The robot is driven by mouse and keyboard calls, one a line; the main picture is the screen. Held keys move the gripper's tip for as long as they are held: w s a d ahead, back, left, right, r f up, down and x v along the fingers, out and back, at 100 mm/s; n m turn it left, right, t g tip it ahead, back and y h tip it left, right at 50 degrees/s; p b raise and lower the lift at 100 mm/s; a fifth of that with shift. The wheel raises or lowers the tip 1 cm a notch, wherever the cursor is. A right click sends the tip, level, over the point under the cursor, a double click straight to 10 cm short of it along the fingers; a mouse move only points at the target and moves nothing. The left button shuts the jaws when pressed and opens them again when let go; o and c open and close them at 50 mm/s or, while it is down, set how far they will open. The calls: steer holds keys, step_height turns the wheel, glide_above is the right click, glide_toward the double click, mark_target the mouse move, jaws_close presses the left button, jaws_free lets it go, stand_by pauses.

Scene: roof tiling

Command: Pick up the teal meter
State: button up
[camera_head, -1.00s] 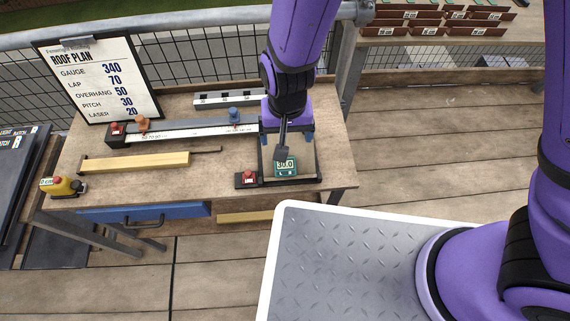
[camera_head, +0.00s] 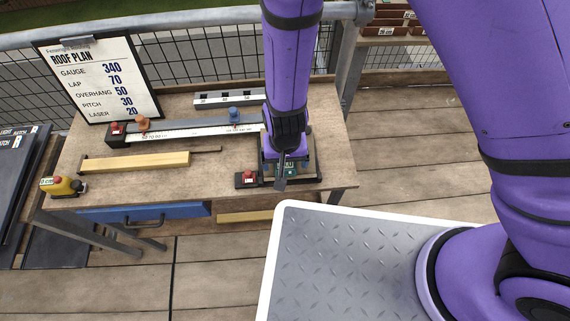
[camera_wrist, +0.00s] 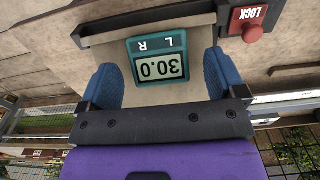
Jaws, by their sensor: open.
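The teal meter (camera_wrist: 158,66) shows 30.0 upside down on its display in the wrist view, with the letters L and R beside it. It sits on the pale board of a black-edged fixture. My gripper (camera_wrist: 160,72) is open, with one blue finger on each side of the meter and a visible gap on both sides. In the head view my gripper (camera_head: 284,160) is low over the fixture (camera_head: 312,178) and hides most of the meter (camera_head: 293,171).
A red LOCK button (camera_wrist: 253,33) is at the fixture's corner. On the workbench (camera_head: 215,173) lie a wooden bar (camera_head: 140,163), a long ruler rig (camera_head: 190,131) and a yellow device (camera_head: 62,187). The roof plan board (camera_head: 100,80) stands at the back left.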

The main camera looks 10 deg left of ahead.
steer(key=shift+f, duration=0.4)
steer(key=c, duration=1.1)
steer(key=shift+r, duration=0.15)
